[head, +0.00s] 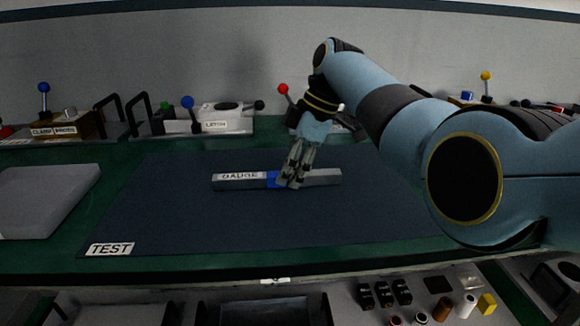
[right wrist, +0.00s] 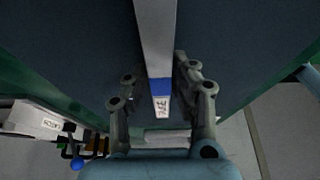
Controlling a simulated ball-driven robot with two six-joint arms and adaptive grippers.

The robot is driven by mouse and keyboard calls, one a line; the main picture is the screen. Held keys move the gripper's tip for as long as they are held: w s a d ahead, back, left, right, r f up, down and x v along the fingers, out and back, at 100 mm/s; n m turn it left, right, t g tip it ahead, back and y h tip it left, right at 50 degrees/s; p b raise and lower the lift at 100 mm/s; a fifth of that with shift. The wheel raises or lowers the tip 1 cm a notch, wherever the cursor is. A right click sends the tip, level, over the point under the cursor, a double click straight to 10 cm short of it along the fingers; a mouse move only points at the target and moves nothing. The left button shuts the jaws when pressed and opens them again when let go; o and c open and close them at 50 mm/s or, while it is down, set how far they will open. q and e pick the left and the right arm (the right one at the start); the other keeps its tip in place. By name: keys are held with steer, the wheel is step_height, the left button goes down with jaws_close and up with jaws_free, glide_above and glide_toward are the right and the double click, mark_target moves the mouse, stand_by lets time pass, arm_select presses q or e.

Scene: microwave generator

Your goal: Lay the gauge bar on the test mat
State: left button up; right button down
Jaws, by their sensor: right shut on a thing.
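The gauge bar (head: 322,177) is a long grey bar with a white GAUGE label and a blue band. It lies over the middle of the dark blue test mat (head: 190,225), which has a white TEST label at its front left corner. My right gripper (head: 291,182) comes down from above and is shut on the bar at the blue band. In the right wrist view the bar (right wrist: 155,40) runs between the two fingers (right wrist: 158,90). I cannot tell whether the bar's underside touches the mat. My left gripper is not in view.
A grey slab (head: 45,200) stands left of the mat. Fixtures with coloured ball levers line the back, including a clamp block (head: 70,125) and a latch unit (head: 225,118). Small parts, including a yellow cube (head: 487,304), lie below the front edge. The mat around the bar is clear.

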steer(key=shift+f, duration=0.2)
stand_by(0.3)
steer(key=c, duration=1)
jaws_free()
